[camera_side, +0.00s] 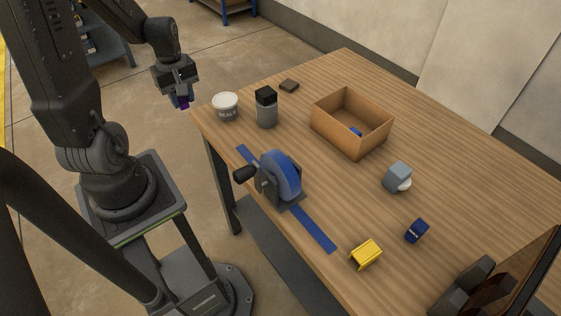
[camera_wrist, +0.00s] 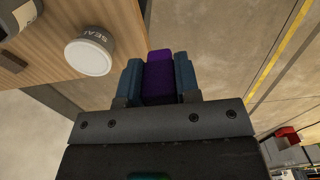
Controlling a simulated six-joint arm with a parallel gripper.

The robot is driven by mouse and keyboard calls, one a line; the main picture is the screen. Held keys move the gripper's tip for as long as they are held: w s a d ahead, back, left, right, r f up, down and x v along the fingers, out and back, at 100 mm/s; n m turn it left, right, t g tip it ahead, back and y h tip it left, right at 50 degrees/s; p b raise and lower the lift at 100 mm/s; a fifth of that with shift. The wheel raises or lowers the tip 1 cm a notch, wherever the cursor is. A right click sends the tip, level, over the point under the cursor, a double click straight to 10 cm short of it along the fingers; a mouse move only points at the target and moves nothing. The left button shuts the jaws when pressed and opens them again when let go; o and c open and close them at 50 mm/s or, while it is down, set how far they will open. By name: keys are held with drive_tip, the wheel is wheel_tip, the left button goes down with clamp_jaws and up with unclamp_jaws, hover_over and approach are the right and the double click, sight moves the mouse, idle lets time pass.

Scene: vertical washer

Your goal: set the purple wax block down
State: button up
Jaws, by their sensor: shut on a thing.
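The purple wax block (camera_wrist: 159,76) is held between the two blue-grey fingers of my gripper (camera_wrist: 159,85) in the wrist view. In the side view my gripper (camera_side: 181,96) hangs past the table's far left corner, over the floor, and a bit of the purple block (camera_side: 184,103) shows below it. The gripper is shut on the block. The wooden table (camera_side: 455,150) lies to the right of the gripper. The block is clear of the table top.
A white tub (camera_side: 225,107) stands at the table corner nearest my gripper, beside a dark-lidded canister (camera_side: 266,108). A wheel device with a crank (camera_side: 280,177) sits on a blue strip (camera_side: 313,227). A cardboard box (camera_side: 352,122), grey block (camera_side: 397,176) and yellow piece (camera_side: 366,254) are further right.

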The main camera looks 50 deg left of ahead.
drive_tip(key=shift+r, duration=0.55)
drive_tip(key=r, duration=0.4)
drive_tip(key=shift+w+d, duration=0.2)
drive_tip(key=w+d+m, duration=0.4)
drive_tip(key=w+d, duration=0.3)
drive_tip(key=w, duration=0.1)
drive_tip(key=m, duration=0.9)
hover_over(321, 241)
wheel_tip(321, 241, down, 12)
drive_tip(key=shift+r, duration=0.2)
drive_tip(key=shift+f, duration=2.15)
drive_tip(key=shift+f, duration=0.1)
